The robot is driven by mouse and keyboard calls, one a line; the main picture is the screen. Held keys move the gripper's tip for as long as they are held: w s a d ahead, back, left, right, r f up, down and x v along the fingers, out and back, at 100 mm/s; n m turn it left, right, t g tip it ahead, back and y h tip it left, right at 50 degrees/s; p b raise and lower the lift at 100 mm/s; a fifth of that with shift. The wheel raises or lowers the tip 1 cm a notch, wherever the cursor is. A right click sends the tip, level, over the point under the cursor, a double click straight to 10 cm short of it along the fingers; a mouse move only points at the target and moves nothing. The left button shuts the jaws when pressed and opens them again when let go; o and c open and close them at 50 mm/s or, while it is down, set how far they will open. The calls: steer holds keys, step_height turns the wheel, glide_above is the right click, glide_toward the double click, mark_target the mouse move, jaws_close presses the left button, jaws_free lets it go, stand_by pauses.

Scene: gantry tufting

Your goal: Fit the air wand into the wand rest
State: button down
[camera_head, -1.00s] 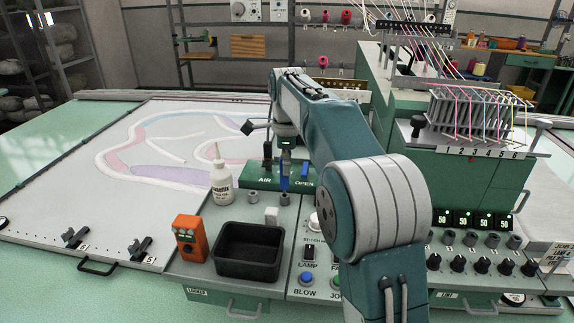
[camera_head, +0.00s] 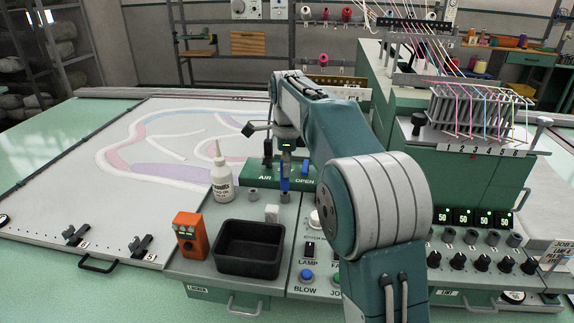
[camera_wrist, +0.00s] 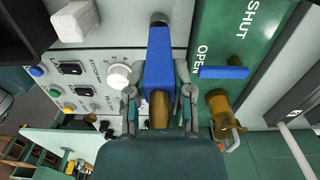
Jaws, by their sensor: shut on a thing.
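The air wand is blue with a brass-coloured end. In the wrist view the wand (camera_wrist: 159,58) lies between the two fingers of my gripper (camera_wrist: 160,76), which is shut on it. In the head view the wand (camera_head: 284,182) hangs about upright under my gripper (camera_head: 286,153). Its lower end is at or just above a short grey round socket (camera_head: 285,197) on the console, seemingly the wand rest. The socket also shows at the wand's far end in the wrist view (camera_wrist: 158,18). I cannot tell whether the wand has entered it.
A second grey socket (camera_head: 253,195) and a white block (camera_head: 272,213) are nearby. A black tray (camera_head: 250,250), a white bottle (camera_head: 221,178) and an orange device (camera_head: 190,237) stand left. The green air panel (camera_wrist: 218,25) with its blue lever (camera_wrist: 223,72) is close beside the wand.

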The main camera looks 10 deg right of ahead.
steer(key=shift+f, duration=0.6)
steer(key=shift+c, duration=2.1)
jaws_free()
step_height(320, 180, up, 11)
steer(key=shift+w+r, duration=0.1)
steer(key=shift+r, duration=0.35)
